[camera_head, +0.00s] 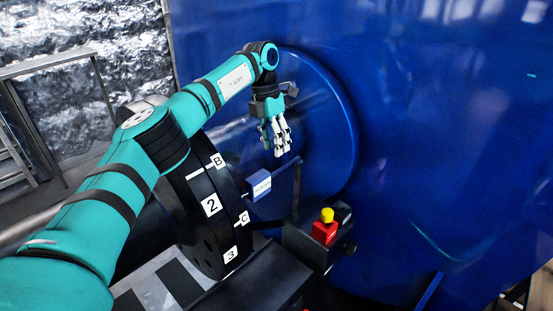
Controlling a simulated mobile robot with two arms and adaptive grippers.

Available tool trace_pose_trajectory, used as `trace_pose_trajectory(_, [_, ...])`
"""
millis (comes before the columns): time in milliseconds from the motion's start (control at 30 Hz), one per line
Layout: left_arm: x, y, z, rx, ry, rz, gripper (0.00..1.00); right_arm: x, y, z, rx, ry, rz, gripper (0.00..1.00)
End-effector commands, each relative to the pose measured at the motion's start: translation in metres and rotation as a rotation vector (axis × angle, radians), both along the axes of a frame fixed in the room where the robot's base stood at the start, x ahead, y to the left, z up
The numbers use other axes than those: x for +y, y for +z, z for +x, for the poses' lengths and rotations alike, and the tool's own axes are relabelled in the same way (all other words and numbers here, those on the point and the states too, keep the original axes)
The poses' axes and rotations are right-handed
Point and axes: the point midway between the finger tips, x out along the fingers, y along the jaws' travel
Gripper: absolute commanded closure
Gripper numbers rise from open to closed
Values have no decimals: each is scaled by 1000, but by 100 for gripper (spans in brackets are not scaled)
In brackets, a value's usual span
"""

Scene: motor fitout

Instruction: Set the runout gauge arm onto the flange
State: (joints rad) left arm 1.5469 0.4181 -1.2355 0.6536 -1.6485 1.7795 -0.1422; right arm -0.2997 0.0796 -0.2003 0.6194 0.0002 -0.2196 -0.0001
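The flange is a large black disc (207,221) at centre left, with white labels B, 2, C and 3 on its rim. A small blue box with a white face (258,184), which looks like the gauge, sits just right of the rim. A thin dark upright post (297,190) stands right of it; how they connect is unclear. My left gripper (279,150) hangs fingers down above and slightly right of the blue box, apart from it. Nothing shows in its pale fingers, and their opening is unclear. My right gripper is out of view.
A dark block carries a red piece with a yellow top (325,228), right of the flange. A big blue housing (440,130) fills the right side. A metal railing (50,66) stands at the left. My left arm crosses in front of the flange's upper left.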

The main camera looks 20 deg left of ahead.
Motion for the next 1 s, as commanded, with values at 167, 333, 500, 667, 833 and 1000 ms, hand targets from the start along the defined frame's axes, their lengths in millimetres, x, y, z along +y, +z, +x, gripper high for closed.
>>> trace_pose_trajectory(167, [6,34,3,-3,2,0,62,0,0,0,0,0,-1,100])
trace_pose_trajectory(333, [9,50,4,-1,0,0,62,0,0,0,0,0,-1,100])
trace_pose_trajectory(500, [10,53,4,0,-1,0,62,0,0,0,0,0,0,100])
trace_pose_trajectory(667, [10,53,4,0,-1,0,62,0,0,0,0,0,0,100])
trace_pose_trajectory(833, [10,53,4,0,-1,0,62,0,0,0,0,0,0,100])
trace_pose_trajectory(1000, [10,53,4,0,0,0,62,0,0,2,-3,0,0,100])
